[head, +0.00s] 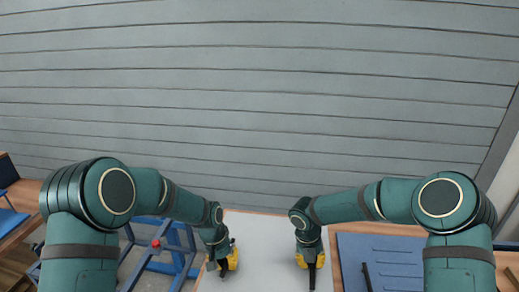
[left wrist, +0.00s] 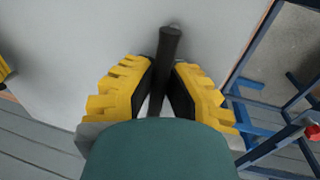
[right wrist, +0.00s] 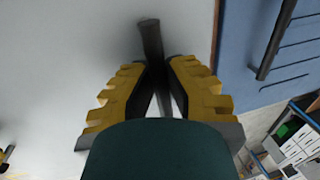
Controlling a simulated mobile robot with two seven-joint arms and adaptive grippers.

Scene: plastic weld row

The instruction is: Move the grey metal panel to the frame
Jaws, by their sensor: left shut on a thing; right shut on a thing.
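The grey metal panel (head: 267,250) is a pale flat sheet low in the middle of the head view, with black bar handles. My left gripper (head: 226,265) is shut on one handle (left wrist: 169,45), which stands out between its yellow fingers in the left wrist view. My right gripper (head: 311,263) is shut on another handle (right wrist: 151,38), seen in the right wrist view. A blue tube frame (left wrist: 250,123) stands beside the panel, left of it in the head view. Whether the panel is lifted or resting cannot be told.
A blue panel (head: 395,260) with a black handle lies right of the grey panel, over a brown surface. A red knob (head: 156,243) sits on the blue frame. A wooden bench (head: 15,205) is at far left.

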